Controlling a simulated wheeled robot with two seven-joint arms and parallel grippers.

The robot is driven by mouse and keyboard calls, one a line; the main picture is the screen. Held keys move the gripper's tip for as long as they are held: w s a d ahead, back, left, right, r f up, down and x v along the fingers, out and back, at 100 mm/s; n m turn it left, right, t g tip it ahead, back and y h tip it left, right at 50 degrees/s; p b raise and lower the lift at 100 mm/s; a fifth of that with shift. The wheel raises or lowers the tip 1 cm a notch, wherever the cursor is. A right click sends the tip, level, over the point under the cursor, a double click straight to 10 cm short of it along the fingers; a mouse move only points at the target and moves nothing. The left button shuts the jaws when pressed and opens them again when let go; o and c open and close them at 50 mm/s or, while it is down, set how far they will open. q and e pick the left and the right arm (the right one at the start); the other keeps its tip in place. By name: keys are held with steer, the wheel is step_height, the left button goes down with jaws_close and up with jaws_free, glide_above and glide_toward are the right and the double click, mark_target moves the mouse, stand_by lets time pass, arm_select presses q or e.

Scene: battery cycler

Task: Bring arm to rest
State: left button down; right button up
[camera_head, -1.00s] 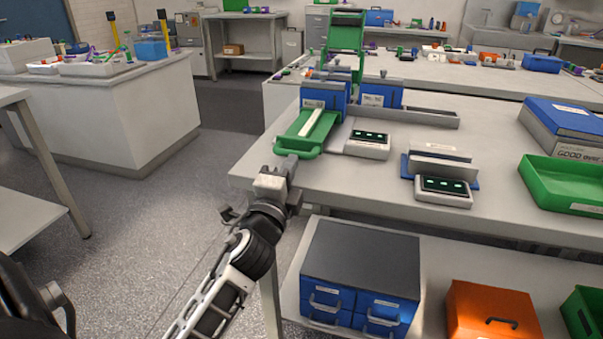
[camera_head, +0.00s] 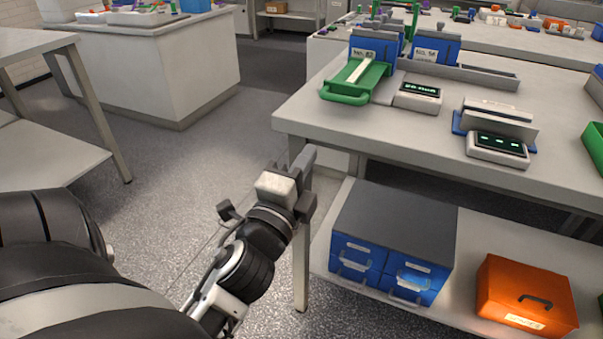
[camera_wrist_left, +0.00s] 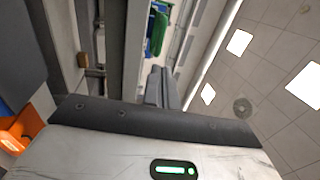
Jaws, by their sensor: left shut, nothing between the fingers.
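My left gripper (camera_head: 307,157) is in front of the near left corner of the workbench (camera_head: 310,115), in free air. Its fingers are together with nothing between them. In the left wrist view the gripper (camera_wrist_left: 161,72) shows its two dark fingers side by side, pointing toward the bench edge and the ceiling. A large dark arm link of mine fills the lower left of the head view. My right gripper is not in view.
A green tray (camera_head: 345,95), two blue cyclers and two display units (camera_head: 418,97) stand on the bench. Blue drawers (camera_head: 385,265) and an orange case (camera_head: 525,297) sit on the shelf below. The floor (camera_head: 200,170) left of the bench is clear.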

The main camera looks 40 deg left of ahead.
arm_select(q)
steer(key=shift+s+d+f, duration=0.1)
steer(key=shift+s+d, duration=0.1)
steer(key=shift+s, duration=0.35)
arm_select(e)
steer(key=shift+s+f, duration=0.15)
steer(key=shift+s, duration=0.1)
arm_select(q)
steer(key=s+d+f+n+g+h+p, duration=0.3)
steer(key=d+f+n+g+h+p, duration=0.1)
steer(key=d+f+n+p, duration=0.1)
steer(key=s+d+f+n+g+h+p, duration=0.4)
steer(key=d+f+n, duration=0.3)
steer(key=d+f, duration=0.3)
steer(key=shift+d+f+n+g+h+p, duration=0.3)
steer(key=shift+g+h+p, duration=0.1)
steer(key=shift+h, duration=0.3)
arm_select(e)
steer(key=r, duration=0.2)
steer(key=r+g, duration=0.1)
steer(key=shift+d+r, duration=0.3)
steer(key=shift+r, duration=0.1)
arm_select(q)
steer(key=shift+r, duration=0.1)
